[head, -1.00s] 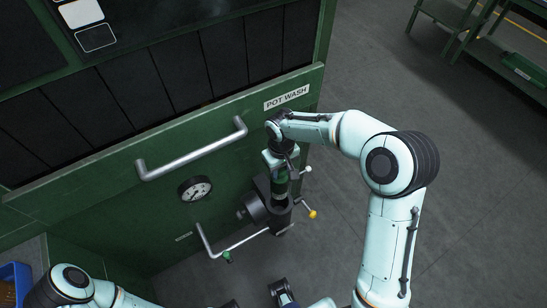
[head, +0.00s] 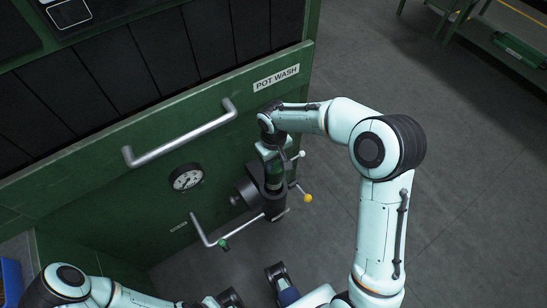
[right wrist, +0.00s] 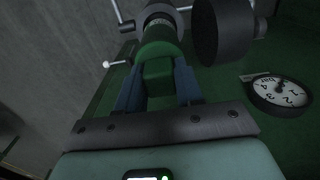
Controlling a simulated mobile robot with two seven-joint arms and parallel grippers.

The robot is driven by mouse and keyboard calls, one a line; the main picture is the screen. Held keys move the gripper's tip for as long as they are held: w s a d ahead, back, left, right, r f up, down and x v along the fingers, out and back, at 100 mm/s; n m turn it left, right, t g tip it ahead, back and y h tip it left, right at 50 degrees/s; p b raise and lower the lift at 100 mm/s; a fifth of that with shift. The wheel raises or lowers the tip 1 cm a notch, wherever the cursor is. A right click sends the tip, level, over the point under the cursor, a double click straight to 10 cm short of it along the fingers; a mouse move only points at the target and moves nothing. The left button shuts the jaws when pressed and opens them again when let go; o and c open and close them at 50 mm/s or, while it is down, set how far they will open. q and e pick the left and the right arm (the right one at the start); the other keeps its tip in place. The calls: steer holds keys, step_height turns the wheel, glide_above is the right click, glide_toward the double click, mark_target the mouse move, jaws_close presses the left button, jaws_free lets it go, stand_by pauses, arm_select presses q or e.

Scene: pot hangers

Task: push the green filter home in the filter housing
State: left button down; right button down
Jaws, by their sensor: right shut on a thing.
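The green filter (right wrist: 158,50) shows in the right wrist view as a green cylinder with a block-shaped grip (right wrist: 158,76). Its far end meets the grey collar of the filter housing (right wrist: 161,14); a length of green still shows outside the collar. My right gripper (right wrist: 159,88) is shut on the grip, with one blue finger on each side. In the head view, the right gripper (head: 270,154) is above the dark upright housing (head: 273,201), and hides much of the filter. How deep the filter sits inside is hidden.
The housing's thick round side part (head: 246,192) joins the green machine front. A gauge (head: 187,177), a long bar handle (head: 180,137) and a thin lower bar (head: 205,234) are nearby. Levers with white (head: 301,155) and yellow (head: 308,198) knobs stick out right.

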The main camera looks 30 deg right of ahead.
steer(key=shift+f+b, duration=0.4)
steer(key=shift+f, duration=0.45)
arm_select(q)
steer(key=shift+w+f, duration=0.2)
steer(key=shift+f, duration=0.3)
steer(key=shift+r, duration=0.15)
stand_by(0.3)
